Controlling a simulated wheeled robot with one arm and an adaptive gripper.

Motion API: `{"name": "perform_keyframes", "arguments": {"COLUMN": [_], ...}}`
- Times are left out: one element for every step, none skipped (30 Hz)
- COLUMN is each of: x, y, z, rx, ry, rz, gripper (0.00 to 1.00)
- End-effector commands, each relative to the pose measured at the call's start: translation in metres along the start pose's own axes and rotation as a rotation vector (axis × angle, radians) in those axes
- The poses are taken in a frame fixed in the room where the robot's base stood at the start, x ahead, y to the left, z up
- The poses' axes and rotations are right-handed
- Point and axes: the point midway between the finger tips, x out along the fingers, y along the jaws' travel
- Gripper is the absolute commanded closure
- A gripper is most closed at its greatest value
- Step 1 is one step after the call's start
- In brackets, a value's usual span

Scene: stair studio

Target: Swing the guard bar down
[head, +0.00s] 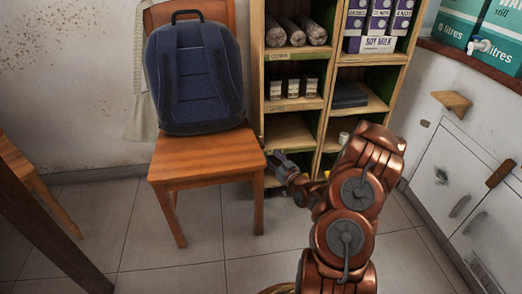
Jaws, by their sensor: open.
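No part in the head view can be told for certain as the guard bar. A short brown wooden bar (500,173) sits tilted at the upper edge of the white cabinet doors on the right. My gripper (279,163) is small and partly hidden behind my copper arm. It is open, with its dark fingers pointing left near the right edge of the chair seat, in front of the shelf. It looks empty and is well left of both wooden pieces. I cannot tell whether it touches the chair.
A wooden chair (205,160) holds a blue backpack (193,75). Behind it stands an open shelf (290,103) with rolls, jars and soy milk cartons. White cabinets (449,183) line the right wall, below a counter with water boxes (494,35). The tiled floor (165,262) in front is clear.

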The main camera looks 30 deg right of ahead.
Motion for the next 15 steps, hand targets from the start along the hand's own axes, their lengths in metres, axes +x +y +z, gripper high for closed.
{"name": "perform_keyframes", "arguments": {"x": [0.005, 0.007, 0.012, 0.015, 0.018, 0.023, 0.027, 0.03, 0.035, 0.038, 0.042, 0.046, 0.049, 0.052, 0.056], "y": [-0.001, -0.001, -0.001, -0.001, 0.0, -0.001, -0.001, -0.001, -0.001, -0.001, -0.001, -0.001, -0.001, -0.001, -0.001], "z": [0.001, 0.001, 0.001, 0.001, 0.0, 0.0, 0.001, 0.001, 0.001, 0.002, 0.002, 0.002, 0.002, 0.002, 0.001], "rx": [-0.002, -0.002, -0.002, -0.002, -0.002, -0.003, -0.003, -0.003, -0.002, -0.001, -0.001, 0.0, 0.001, 0.0, -0.001], "ry": [0.001, 0.001, 0.002, 0.003, 0.004, 0.005, 0.004, 0.004, 0.002, 0.001, 0.0, 0.0, 0.0, 0.0, 0.001], "rz": [-0.002, -0.002, -0.003, -0.002, -0.001, -0.002, -0.002, -0.002, -0.003, -0.002, -0.002, -0.001, -0.001, -0.002, -0.003], "gripper": [0.53, 0.53, 0.53, 0.53, 0.53, 0.53, 0.53, 0.53, 0.53, 0.53, 0.53, 0.53, 0.53, 0.53, 0.53]}}
